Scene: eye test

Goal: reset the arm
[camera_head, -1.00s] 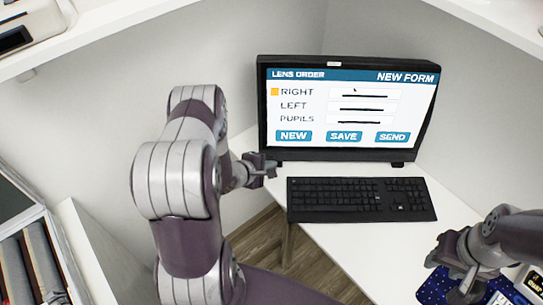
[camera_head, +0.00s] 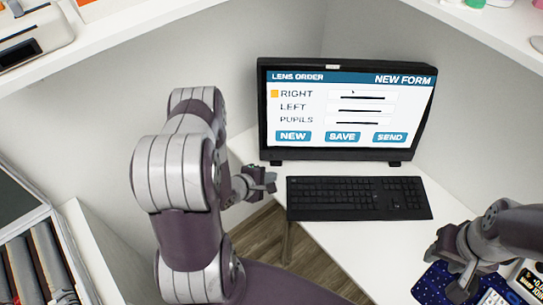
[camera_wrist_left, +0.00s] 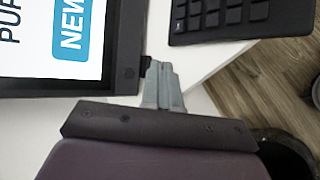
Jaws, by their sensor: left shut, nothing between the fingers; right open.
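My left gripper (camera_head: 268,182) is shut and empty. It hangs in front of the lower left corner of the black monitor (camera_head: 337,154), left of the black keyboard (camera_head: 355,198). In the left wrist view its closed grey fingers (camera_wrist_left: 162,84) point up between the monitor's edge (camera_wrist_left: 125,60) and the keyboard (camera_wrist_left: 235,18). My left arm (camera_head: 180,180) is bent and raised in the left half of the head view. My right gripper (camera_head: 442,275) is open at the lower right, above a dark blue patterned mat (camera_head: 428,283). Whether its fingers touch anything is unclear.
The monitor shows a lens order form with NEW, SAVE and SEND buttons. The white desk (camera_head: 350,240) is bare in front of the keyboard. A white shelf (camera_head: 130,27) crosses the top left. A case with dark rollers (camera_head: 45,255) is at the lower left.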

